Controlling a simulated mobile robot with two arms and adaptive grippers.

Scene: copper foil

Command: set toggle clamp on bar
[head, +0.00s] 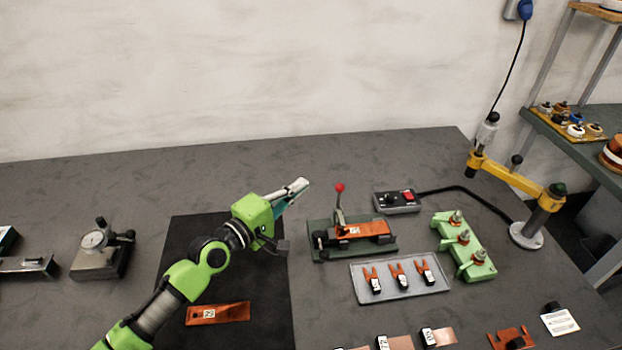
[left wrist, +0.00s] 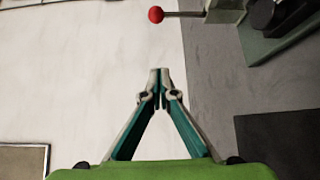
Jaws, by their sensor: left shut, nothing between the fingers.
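The toggle clamp (head: 340,208) has an upright lever with a red ball knob. It stands on a dark green base plate (head: 325,254) right of the picture's middle. A copper bar (head: 372,231) with a white label lies across this fixture. My left gripper (head: 304,184) is shut and empty, raised left of the clamp lever and apart from it. In the left wrist view its fingertips (left wrist: 160,72) meet, and the red knob (left wrist: 156,14) shows beyond them, near the top edge. My right gripper is not in view.
A grey tray (head: 400,293) with several copper forks lies in front of the fixture. A green block with terminals (head: 464,246) and a control box (head: 396,201) stand to the right. A dial gauge (head: 95,240) is at left. A labelled copper strip (head: 218,313) lies on the black mat (head: 268,310).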

